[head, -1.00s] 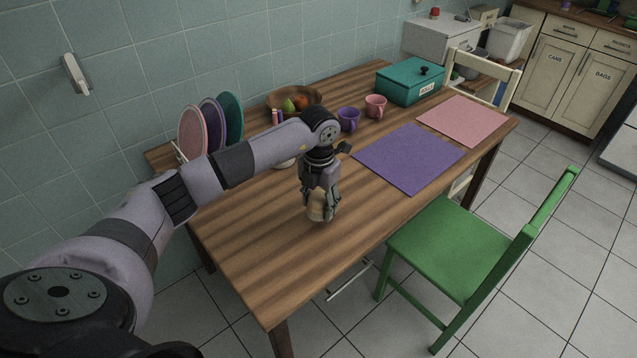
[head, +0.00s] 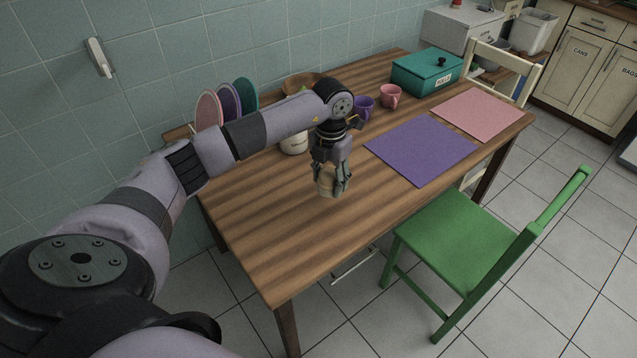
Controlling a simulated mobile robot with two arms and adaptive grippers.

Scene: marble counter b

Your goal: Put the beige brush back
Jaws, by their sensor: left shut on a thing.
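My left gripper (head: 333,187) points down over the middle of the wooden table (head: 270,235). It is shut on a beige thing (head: 326,184), likely the beige brush, of which only a pale part shows between the fingers. The fingers hide the rest, and I cannot tell whether it is clear of the tabletop. My right gripper is not in view.
Purple mat (head: 420,150) and pink mat (head: 482,113) lie on the right. Behind them are a teal box (head: 425,75), a pink mug (head: 391,97) and a purple mug (head: 366,108). Upright plates (head: 229,103) stand by the wall. A green chair (head: 462,245) is in front. The table's front left is bare.

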